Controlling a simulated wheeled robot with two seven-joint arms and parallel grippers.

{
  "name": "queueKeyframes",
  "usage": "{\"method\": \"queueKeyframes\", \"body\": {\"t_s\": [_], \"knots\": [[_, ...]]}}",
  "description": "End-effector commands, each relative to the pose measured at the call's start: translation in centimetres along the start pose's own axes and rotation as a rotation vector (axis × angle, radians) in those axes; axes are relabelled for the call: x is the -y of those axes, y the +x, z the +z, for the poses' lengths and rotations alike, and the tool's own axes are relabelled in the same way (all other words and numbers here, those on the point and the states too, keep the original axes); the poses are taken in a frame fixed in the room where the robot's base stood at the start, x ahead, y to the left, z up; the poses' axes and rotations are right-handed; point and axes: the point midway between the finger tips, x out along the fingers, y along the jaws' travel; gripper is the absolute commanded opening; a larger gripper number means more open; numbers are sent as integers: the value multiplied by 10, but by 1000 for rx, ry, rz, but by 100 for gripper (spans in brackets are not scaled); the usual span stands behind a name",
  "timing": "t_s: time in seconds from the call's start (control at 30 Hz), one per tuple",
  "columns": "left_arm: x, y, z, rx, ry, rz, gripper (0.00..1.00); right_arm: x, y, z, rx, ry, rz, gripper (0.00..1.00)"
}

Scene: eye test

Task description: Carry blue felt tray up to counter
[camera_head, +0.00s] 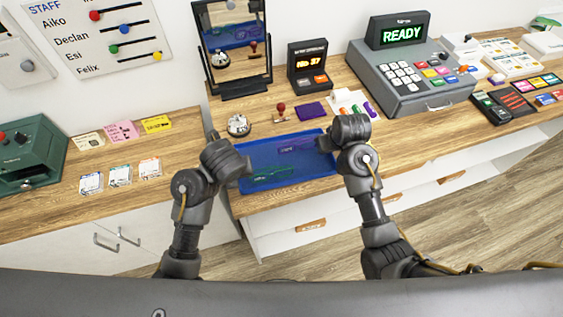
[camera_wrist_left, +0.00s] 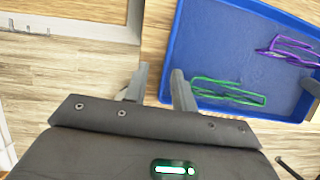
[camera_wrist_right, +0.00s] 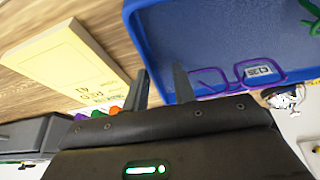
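The blue tray (camera_head: 262,158) lies level over the front part of the wooden counter. I cannot tell if it touches the wood. Green glasses (camera_head: 272,174) and purple glasses (camera_head: 297,144) lie in it; both also show in the left wrist view, green (camera_wrist_left: 228,92) and purple (camera_wrist_left: 290,48). My left gripper (camera_wrist_left: 160,68) is open, its fingers on either side of the tray's left wall, with a gap showing. My right gripper (camera_wrist_right: 160,68) is open at the tray's right wall, one finger outside and one inside. In the head view, both fingertips are mostly hidden by the wrists.
Behind the tray stand a bell (camera_head: 238,125), a stamp (camera_head: 280,112), a purple cloth (camera_head: 311,110) and a mirror (camera_head: 233,55). A grey register (camera_head: 412,80) is at the right. A lower counter at left holds a green box (camera_head: 30,152) and several cards.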

Motion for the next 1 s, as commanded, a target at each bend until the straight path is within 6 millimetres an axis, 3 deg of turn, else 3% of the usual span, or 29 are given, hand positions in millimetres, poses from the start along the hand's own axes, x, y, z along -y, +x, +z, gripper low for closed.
{"method": "queueKeyframes", "body": {"t_s": [0.2, 0.4, 0.77, 1.0], "knots": [[0, -21, -50, 1, 2, 0, 26, 0, 0, 0, 0, 0, 0, 26], [0, -31, -72, 7, 3, 1, 26, 0, 0, 0, 0, 0, 0, 26], [0, -35, -84, 2, 0, -1, 26, 0, -1, 0, 0, 0, 0, 26], [0, -35, -84, 2, 0, -1, 26, 0, -30, -1, -5, -1, 1, 26]]}}
